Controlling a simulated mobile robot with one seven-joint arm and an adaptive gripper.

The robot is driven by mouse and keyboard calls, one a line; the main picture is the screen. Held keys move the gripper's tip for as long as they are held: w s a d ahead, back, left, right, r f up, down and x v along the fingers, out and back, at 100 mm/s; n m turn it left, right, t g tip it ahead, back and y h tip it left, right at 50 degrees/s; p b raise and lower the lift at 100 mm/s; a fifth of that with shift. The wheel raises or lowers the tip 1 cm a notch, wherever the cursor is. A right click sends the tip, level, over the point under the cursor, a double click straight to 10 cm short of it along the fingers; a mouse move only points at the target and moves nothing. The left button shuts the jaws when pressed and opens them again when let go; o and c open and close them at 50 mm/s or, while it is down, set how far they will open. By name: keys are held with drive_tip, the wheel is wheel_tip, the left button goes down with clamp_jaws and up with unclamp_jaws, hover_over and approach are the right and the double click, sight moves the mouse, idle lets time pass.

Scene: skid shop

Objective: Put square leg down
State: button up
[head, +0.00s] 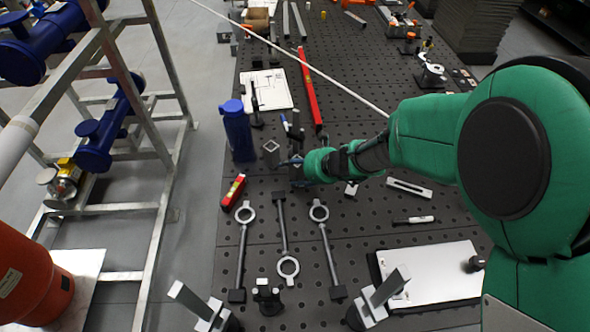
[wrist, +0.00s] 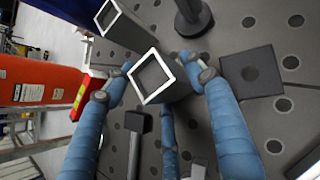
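A hollow square leg (wrist: 178,92) with a bright metal rim is between the blue fingers of my gripper (wrist: 158,66) in the wrist view. Its open end faces the camera. The fingertips sit close to its sides, and I cannot tell whether they press on it. Its lower end is hidden, so contact with the table is unclear. In the head view, my gripper (head: 297,163) is low over the table, and my wrist partly hides this leg. A similar square leg (head: 271,152) stands upright just left of it; it also shows in the wrist view (wrist: 124,27).
The perforated dark table (head: 300,220) holds a blue bottle (head: 238,130) and a red-yellow level (head: 233,192) at left. Several ring-ended rods (head: 243,245) lie in front. A slotted metal bar (head: 409,188) is at right.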

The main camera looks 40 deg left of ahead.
drive_tip(key=shift+r, duration=0.1)
idle(0.3)
drive_tip(key=shift+r, duration=0.1)
drive_tip(key=p+v, duration=0.3)
drive_tip(key=v, duration=0.9)
idle(0.8)
